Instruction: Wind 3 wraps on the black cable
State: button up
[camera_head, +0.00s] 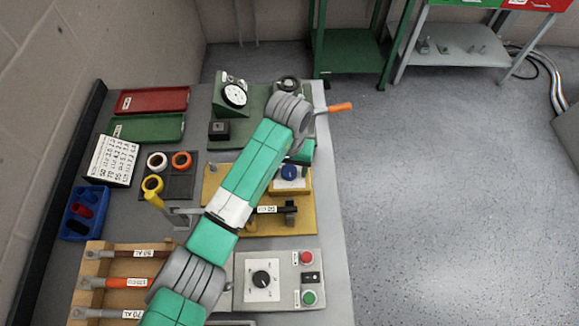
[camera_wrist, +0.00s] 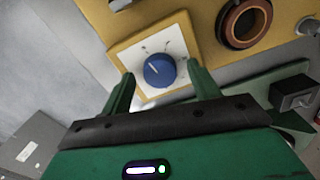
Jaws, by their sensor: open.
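My gripper (camera_wrist: 160,76) is open in the wrist view. Its two green fingers stand on either side of a blue knob (camera_wrist: 160,70) on a yellow-edged white dial plate (camera_wrist: 137,49); contact is not clear. In the head view the blue knob (camera_head: 289,172) shows just below my gripper (camera_head: 302,153), which is largely hidden by my arm. A dark cable piece with a white label (camera_head: 268,209) lies across the yellow fixture (camera_head: 302,224), partly hidden by my arm. White (camera_head: 157,160), orange (camera_head: 182,160) and yellow (camera_head: 152,184) rolls sit at a dark holder.
A wooden rack (camera_head: 93,272) holds labelled cables at the lower left. A panel (camera_head: 276,277) with a dial and red and green buttons lies at the front. A gauge (camera_head: 235,94), an orange-handled lever (camera_head: 338,108) and red (camera_head: 152,100) and green trays (camera_head: 148,128) stand behind.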

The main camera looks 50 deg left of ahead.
jog(key=shift+f, duration=0.2)
jog(key=c, duration=1)
